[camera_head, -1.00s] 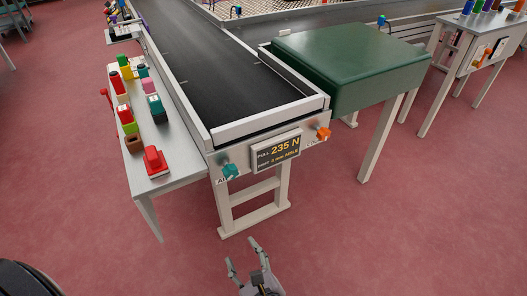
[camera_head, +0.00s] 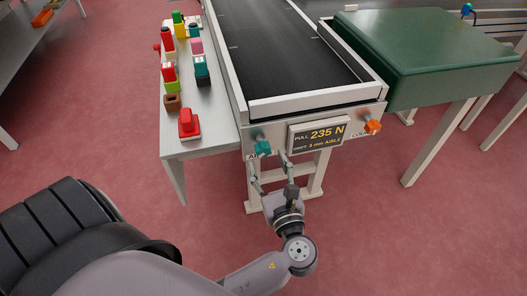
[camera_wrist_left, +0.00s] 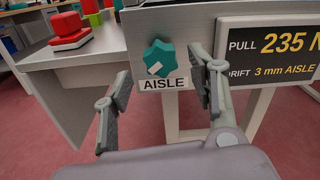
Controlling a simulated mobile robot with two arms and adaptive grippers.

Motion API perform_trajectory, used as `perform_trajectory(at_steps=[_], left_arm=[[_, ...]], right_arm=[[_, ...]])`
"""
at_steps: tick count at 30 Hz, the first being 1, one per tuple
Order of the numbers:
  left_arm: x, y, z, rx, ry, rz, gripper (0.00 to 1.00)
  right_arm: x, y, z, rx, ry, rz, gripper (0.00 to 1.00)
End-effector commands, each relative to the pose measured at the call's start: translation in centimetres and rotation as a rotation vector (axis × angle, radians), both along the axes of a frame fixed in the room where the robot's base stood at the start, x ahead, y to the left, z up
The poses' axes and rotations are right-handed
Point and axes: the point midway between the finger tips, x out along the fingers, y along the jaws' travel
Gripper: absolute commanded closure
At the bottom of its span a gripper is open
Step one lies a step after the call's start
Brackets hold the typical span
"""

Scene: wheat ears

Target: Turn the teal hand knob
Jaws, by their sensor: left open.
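The teal hand knob (camera_head: 263,148) sits on the front end plate of the conveyor, left of the display, above a label. In the left wrist view the knob (camera_wrist_left: 158,58) is star-shaped with a white mark, over the label "AISLE" (camera_wrist_left: 164,83). My left gripper (camera_head: 268,170) is open and empty, just below and in front of the knob in the head view. In the left wrist view its fingers (camera_wrist_left: 160,97) are spread, one on each side of the knob's line of sight; no contact shows. My right gripper is not in view.
A display (camera_head: 318,135) reads "PULL 235 N, DRIFT 3 mm AISLE". An orange knob (camera_head: 373,127) is to its right. A side table (camera_head: 215,128) at the left holds a red block (camera_head: 189,124) and several coloured pieces. A green-topped table (camera_head: 430,55) stands at the right.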

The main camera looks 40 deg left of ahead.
Motion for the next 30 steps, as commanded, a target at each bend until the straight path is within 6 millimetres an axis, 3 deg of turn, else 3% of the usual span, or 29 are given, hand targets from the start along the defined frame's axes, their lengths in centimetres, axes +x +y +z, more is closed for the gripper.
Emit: perform_trajectory(at_steps=[9,21,30], left_arm=[[3.1,3.5,0.0,0.001,-0.001,-0.001,0.47],[3.5,4.0,0.0,0.000,0.001,-0.001,0.48],[3.4,4.0,0.0,-0.001,0.001,-0.001,0.68]], right_arm=[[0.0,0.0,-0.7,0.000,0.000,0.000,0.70],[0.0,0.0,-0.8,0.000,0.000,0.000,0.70],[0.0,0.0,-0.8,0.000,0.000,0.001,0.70]])
